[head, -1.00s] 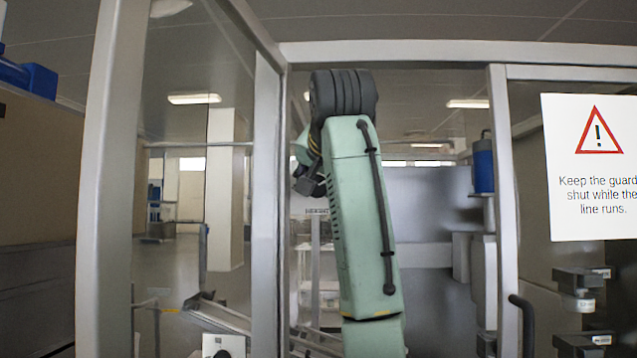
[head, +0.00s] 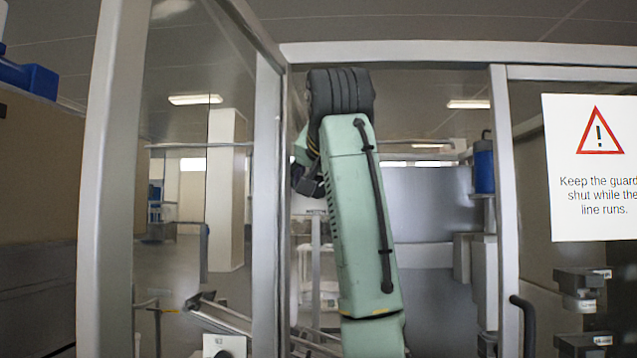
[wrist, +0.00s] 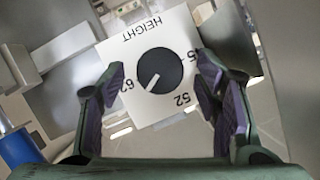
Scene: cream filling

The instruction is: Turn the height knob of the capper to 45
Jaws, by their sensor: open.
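The height knob (wrist: 159,70) is a round black dial with a pale pointer line, on a white plate (wrist: 141,36) marked HEIGHT in the wrist view. The numbers 45, 52 and 62 stand around it. The pointer aims down and left in the picture, between 62 and 52, away from 45. My gripper (wrist: 160,68) is open, with one dark finger on each side of the knob. Gaps show between the fingers and the knob, and I cannot tell whether the tips reach its depth. The head view does not clearly show the fingers.
My arm extends through an opening between metal guard posts (head: 266,200). A warning sign (head: 595,165) hangs on the right panel, with a black door handle (head: 523,325) beside the opening. A grey bar (wrist: 62,47) and a blue cylinder (wrist: 18,148) lie left in the wrist view.

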